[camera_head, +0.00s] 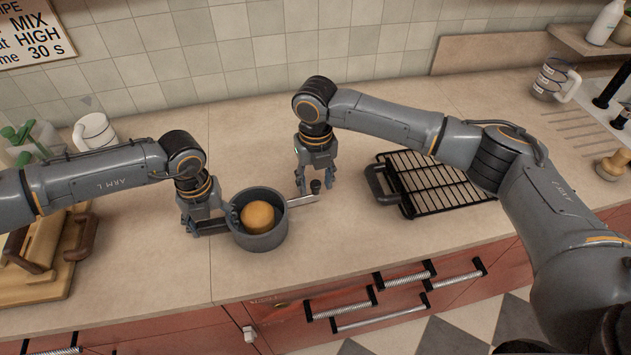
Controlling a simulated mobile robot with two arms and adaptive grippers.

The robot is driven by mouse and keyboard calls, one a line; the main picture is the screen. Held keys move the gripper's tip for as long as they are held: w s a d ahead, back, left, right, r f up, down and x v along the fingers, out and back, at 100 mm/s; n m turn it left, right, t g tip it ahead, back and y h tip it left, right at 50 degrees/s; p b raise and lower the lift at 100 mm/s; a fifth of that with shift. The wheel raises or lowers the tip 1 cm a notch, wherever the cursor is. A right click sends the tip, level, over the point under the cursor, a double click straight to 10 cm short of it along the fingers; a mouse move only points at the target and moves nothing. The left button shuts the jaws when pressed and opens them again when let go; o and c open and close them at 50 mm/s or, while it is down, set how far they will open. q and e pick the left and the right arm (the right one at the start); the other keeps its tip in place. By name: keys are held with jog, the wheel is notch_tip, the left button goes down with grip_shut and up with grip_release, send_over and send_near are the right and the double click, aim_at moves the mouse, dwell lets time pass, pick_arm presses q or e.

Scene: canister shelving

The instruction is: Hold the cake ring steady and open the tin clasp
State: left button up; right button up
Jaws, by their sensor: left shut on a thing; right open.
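The cake ring (262,242) is a grey round tin on the counter, with a golden-brown round cake (258,216) inside it. My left gripper (228,222) is shut on the left side of the ring's wall. The tin clasp (301,200) is a light metal lever that sticks out from the ring's right side, up and to the right. My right gripper (316,188) is open and points down at the outer end of the clasp. A small dark knob shows between its fingers. I cannot tell whether the fingers touch the clasp.
A black wire cooling rack (440,182) lies to the right, partly behind my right arm. A wooden board (40,285) with brown handled items is at the left. A white mug (95,130) stands behind my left arm. The counter (345,240) in front of my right gripper is clear.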

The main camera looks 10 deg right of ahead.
jog(key=shift+f, duration=0.4)
jog(key=shift+c, duration=0.5)
grip_shut()
jog(key=shift+s+m, duration=0.25)
jog(key=shift+m, duration=0.25)
jog(key=shift+o, duration=0.5)
grip_release()
jog(key=shift+r, duration=0.1)
notch_tip(320, 180, up, 12)
